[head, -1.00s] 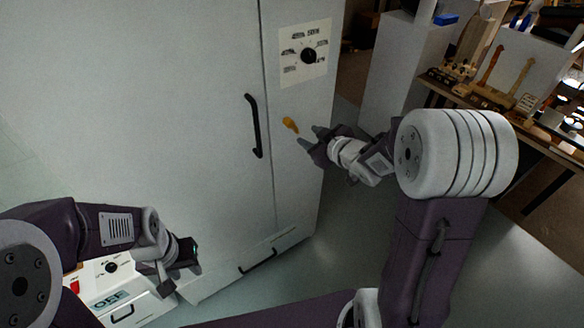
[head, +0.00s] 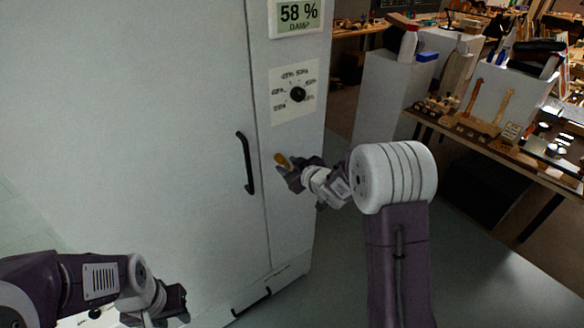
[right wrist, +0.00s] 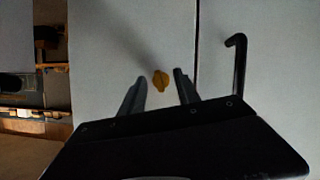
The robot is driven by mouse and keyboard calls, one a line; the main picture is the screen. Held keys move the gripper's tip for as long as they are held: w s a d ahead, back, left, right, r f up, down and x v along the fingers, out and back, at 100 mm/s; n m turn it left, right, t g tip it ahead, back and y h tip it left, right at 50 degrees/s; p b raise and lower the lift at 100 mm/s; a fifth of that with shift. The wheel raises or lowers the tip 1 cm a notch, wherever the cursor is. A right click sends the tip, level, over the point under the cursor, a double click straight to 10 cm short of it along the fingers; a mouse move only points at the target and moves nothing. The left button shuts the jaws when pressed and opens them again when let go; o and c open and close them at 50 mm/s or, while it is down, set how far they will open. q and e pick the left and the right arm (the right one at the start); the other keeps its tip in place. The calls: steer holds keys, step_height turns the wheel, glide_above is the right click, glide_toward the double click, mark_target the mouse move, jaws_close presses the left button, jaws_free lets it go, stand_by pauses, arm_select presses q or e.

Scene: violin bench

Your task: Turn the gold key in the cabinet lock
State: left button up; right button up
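The gold key (head: 282,160) sticks out of the front of the tall pale cabinet (head: 180,120), right of the black door handle (head: 246,163). My right gripper (head: 287,172) is at the key in the head view. In the right wrist view the key (right wrist: 160,80) lies between the two spread fingers of the right gripper (right wrist: 159,84), with a gap on each side. The lock around the key is too small to make out. My left gripper (head: 180,302) is low at the left, away from the key; its finger opening is unclear.
A dial (head: 297,94) and a display (head: 297,16) reading 58 % are above the key. The handle also shows in the right wrist view (right wrist: 238,65). A workbench (head: 500,148) with tools stands at the right. Floor is clear between bench and cabinet.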

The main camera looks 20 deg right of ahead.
jaws_close()
steer(key=shift+r+p, duration=0.2)
steer(key=shift+p, duration=0.55)
steer(key=m+y+p, duration=0.1)
steer(key=p, duration=0.2)
steer(key=shift+d+m, duration=0.1)
steer(key=shift+m, duration=0.2)
steer(key=shift+f+g+p, duration=0.15)
steer(key=shift+g+p, duration=0.15)
steer(key=shift+p, duration=0.25)
